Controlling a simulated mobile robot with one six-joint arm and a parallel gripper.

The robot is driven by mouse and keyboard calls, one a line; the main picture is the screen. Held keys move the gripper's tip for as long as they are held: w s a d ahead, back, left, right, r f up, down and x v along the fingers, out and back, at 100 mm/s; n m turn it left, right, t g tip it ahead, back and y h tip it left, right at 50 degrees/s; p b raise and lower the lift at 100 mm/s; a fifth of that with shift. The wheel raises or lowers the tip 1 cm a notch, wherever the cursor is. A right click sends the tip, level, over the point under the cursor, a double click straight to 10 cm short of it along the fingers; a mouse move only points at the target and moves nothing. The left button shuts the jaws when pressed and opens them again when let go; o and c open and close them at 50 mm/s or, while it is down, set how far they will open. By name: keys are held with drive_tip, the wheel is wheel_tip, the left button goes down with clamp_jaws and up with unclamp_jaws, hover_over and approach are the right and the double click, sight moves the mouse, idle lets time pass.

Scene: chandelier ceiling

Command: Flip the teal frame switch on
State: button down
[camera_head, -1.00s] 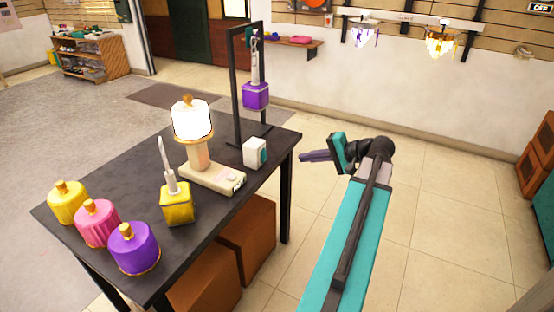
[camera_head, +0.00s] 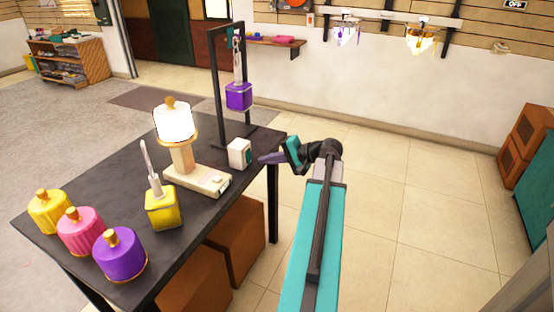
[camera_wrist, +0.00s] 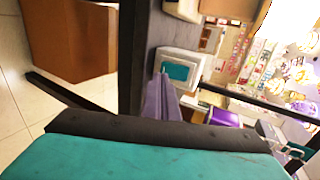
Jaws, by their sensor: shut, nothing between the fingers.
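The switch is a small white box (camera_head: 239,153) with a teal face, standing on the right edge of the dark table, beside the foot of the black frame (camera_head: 216,90). In the wrist view its teal panel (camera_wrist: 177,71) faces me inside a pale surround. I cannot tell its on or off position. My gripper (camera_head: 263,159), with purple fingers, is shut and empty, just right of the switch. In the wrist view the fingertips (camera_wrist: 163,76) overlap the left part of the switch; contact cannot be told.
A purple lamp (camera_head: 239,96) hangs in the black frame. A lit lamp (camera_head: 182,160) on a beige base stands left of the switch. A yellow block with a handle (camera_head: 163,210) and several coloured shades stand on the table (camera_head: 120,180). Open floor lies to the right.

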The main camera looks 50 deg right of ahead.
sight(251, 159)
drive_tip(key=shift+w+a+f, duration=0.1)
drive_tip(key=shift+w+a, duration=0.1)
drive_tip(key=shift+w, duration=0.55)
drive_tip(key=shift+w+a+f, duration=0.1)
drive_tip(key=shift+w+a, duration=0.05)
drive_tip(key=shift+w, duration=0.6)
drive_tip(key=shift+w+a+f, duration=0.15)
drive_tip(key=shift+w+a, duration=0.05)
drive_tip(key=shift+s+d, duration=0.15)
drive_tip(key=shift+d, duration=0.05)
drive_tip(key=shift+r, duration=0.25)
